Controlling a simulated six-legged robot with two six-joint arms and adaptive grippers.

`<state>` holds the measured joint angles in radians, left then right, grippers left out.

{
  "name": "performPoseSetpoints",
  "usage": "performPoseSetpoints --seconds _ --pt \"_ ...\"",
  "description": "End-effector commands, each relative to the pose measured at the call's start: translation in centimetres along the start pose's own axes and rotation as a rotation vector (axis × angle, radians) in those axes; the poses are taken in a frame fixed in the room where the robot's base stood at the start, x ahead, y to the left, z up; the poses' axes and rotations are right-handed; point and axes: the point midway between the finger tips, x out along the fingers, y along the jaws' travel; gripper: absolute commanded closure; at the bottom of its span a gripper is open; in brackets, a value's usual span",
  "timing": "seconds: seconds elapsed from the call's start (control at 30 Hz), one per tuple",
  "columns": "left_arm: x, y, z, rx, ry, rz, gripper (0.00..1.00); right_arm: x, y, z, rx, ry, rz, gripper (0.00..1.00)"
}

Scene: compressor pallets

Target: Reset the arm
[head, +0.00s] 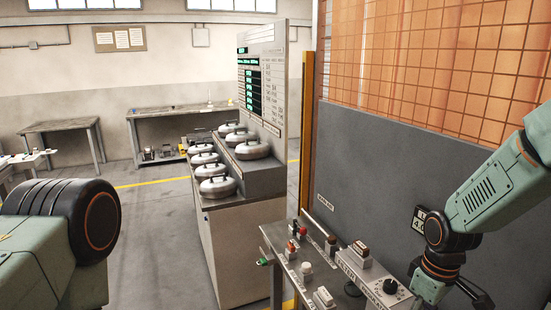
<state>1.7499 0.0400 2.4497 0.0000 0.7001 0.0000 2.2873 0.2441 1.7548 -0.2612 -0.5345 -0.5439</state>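My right arm comes in from the right, and its gripper (452,292) points down at the lower right, over or in front of the right end of a grey control console (280,238). Black finger parts show on its right side, but the tips run out of the bottom of the picture, so its opening cannot be judged. Nothing is clearly seen held in it. My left gripper is out of view; a green body part with a black ribbed joint at the lower left seems to be mine.
The console carries red, white and orange controls and a black dial (391,287). Behind it stands a grey panel (370,160) with orange mesh (435,60). A stepped stand holds several silver lidded pots (217,187). Tables (62,126) stand at the back; the floor (155,230) between is open.

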Motion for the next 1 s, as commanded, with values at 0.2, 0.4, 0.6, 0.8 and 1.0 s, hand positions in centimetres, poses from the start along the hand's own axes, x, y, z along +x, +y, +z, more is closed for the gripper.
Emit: performPoseSetpoints --seconds 0.2,0.4,0.6,0.8,1.0 --pt "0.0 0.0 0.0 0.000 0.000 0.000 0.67 6.0 -4.4 2.3 0.097 0.004 -0.028 0.43" --pt "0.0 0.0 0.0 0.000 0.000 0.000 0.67 12.1 -10.5 7.4 0.255 0.002 -0.048 0.43" --pt "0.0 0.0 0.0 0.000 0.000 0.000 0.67 15.8 -16.6 14.2 0.434 -0.005 -0.039 0.43" --pt "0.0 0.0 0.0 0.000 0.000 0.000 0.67 16.4 -20.6 20.1 0.576 -0.018 -0.003 0.43" --pt "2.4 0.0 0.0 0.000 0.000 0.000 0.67 18.6 -21.5 21.9 0.627 -0.009 0.019 0.43"
